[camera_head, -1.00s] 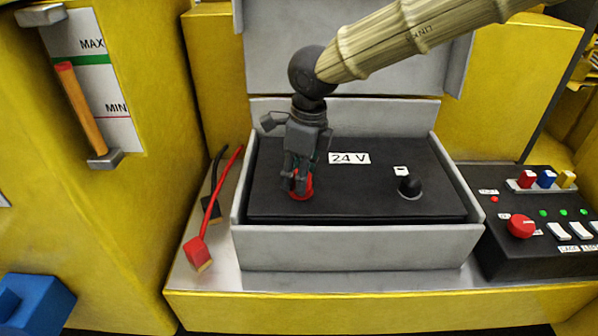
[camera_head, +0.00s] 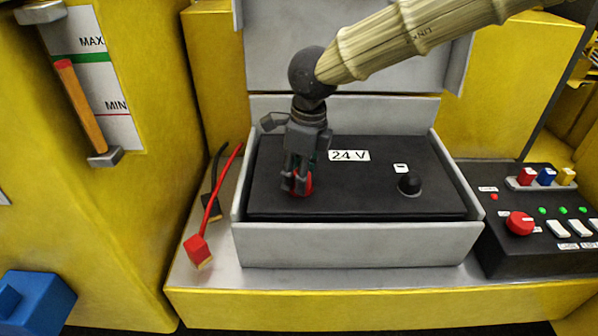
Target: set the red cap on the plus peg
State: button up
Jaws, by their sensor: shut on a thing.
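The red cap (camera_head: 307,187) shows between and behind the fingertips of my gripper (camera_head: 296,186), over the left part of the black battery top (camera_head: 350,200). My gripper points down and is shut on the cap. The fingers cover much of the cap. The plus peg is not visible, hidden behind the gripper and cap. I cannot tell whether the cap touches the peg or the battery top. A black cap or post (camera_head: 410,185) stands on the right part of the battery.
The battery sits in a grey box (camera_head: 350,245) with a raised lid behind. A red-handled cable end (camera_head: 197,247) and a dark cable (camera_head: 212,205) lie left of the box. A control panel (camera_head: 530,235) stands right. The battery's middle is clear.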

jog(key=shift+f, duration=0.5)
dwell(0.3)
jog(key=o, duration=1.1)
jog(key=shift+r, duration=0.15)
jog(key=r, duration=0.4)
jog(key=d+r, duration=0.1)
jog(key=r, duration=0.6)
jog(key=shift+s+d+r, duration=0.2)
jog(key=shift+r, duration=0.1)
